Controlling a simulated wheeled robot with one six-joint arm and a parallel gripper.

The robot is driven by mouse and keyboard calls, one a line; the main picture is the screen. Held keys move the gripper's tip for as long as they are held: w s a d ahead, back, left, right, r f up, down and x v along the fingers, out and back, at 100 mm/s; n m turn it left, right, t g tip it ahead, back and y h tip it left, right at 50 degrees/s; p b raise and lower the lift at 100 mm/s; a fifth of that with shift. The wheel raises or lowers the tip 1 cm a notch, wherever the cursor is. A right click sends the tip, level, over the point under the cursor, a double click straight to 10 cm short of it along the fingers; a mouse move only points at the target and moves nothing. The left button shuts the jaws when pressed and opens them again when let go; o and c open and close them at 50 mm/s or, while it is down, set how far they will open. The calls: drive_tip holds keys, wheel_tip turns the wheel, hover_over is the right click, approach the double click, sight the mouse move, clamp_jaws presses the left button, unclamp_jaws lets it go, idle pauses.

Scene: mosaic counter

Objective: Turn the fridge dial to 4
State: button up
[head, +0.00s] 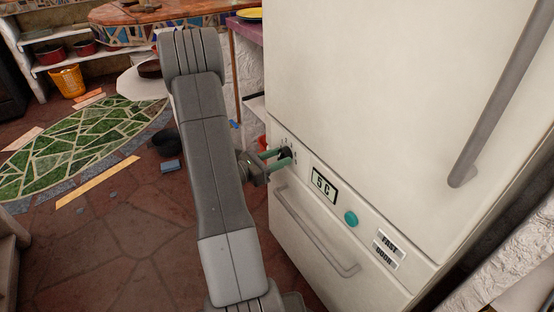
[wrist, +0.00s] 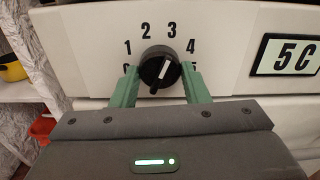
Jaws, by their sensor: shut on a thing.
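The fridge dial (wrist: 160,68) is a round black knob on the cream fridge's control strip. Numbers 1, 2, 3 and 4 show around it from left to right; lower marks are partly hidden by my fingers. Its pale pointer line is tilted, with the upper end leaning right, roughly toward 3; which end points is hard to tell. My gripper (wrist: 160,82) has its green fingers shut on the dial, one on each side. In the head view my gripper (head: 277,158) reaches the dial (head: 286,154) from the left.
The display (head: 324,186) right of the dial reads 5 C. A teal button (head: 351,218), FAST and DOOR labels (head: 388,244) and a drawer handle (head: 316,236) are close by. A black pot (head: 167,143) and blue block (head: 169,166) lie on the floor.

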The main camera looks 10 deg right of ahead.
drive_tip(key=m+b, duration=0.5)
drive_tip(key=shift+f, duration=0.2)
drive_tip(key=shift+r+m+b, duration=0.15)
drive_tip(key=shift+m+b, duration=0.95)
drive_tip(key=shift+b, duration=0.2)
drive_tip(key=o, duration=1)
drive_tip(key=shift+a+r, duration=0.1)
drive_tip(key=shift+a, duration=0.05)
drive_tip(key=p+v, duration=0.3)
drive_tip(key=v, duration=1)
drive_tip(key=shift+a, duration=0.3)
drive_tip(key=shift+d, duration=0.1)
drive_tip(key=shift+b+x, duration=1.55)
drive_tip(key=shift+x, duration=5.25)
